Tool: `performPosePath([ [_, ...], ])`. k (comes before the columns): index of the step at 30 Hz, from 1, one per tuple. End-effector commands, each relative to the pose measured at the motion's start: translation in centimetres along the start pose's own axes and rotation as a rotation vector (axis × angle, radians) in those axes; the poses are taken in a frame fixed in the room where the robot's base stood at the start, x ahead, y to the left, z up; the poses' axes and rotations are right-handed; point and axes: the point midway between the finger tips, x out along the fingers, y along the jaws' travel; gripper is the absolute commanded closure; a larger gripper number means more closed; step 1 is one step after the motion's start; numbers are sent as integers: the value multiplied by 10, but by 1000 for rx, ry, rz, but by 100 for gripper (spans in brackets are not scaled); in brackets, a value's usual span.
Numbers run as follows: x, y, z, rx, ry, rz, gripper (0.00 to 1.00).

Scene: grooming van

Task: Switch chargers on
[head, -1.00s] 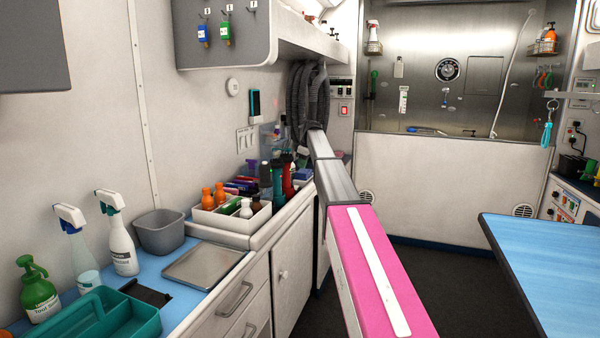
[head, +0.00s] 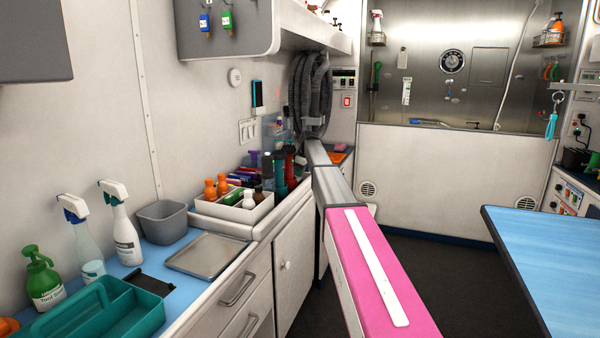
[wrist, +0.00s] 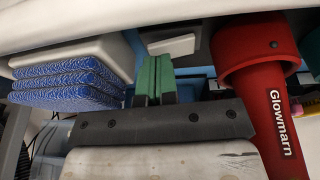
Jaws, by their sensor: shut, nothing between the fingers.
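My gripper (wrist: 154,78) shows in the wrist view with its two green fingers together and nothing between them. A white block or plate (wrist: 172,46) is just beyond the fingertips; I cannot tell if they touch it or if it is a switch. In the head view my arm reaches over the far end of the left counter, and the gripper is hidden there. A white switch plate (head: 248,131) is on the left wall and a red switch (head: 347,101) on the panel by the hoses. I cannot identify the chargers.
In the wrist view, a red Glowmarn dryer (wrist: 270,85) is close right of my gripper, and stacked blue-edged pads (wrist: 68,80) are close left. Grey hoses (head: 311,92) hang by the arm's far end. A blue table (head: 550,255) stands right; dark floor lies between.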

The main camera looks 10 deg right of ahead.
Motion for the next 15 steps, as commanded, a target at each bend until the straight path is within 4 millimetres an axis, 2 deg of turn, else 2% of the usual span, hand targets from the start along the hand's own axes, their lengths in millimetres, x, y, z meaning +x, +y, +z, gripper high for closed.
performPosePath([
  [8,9,8,2,33,-2,-106,100],
  [15,8,4,2,30,-2,-98,100],
])
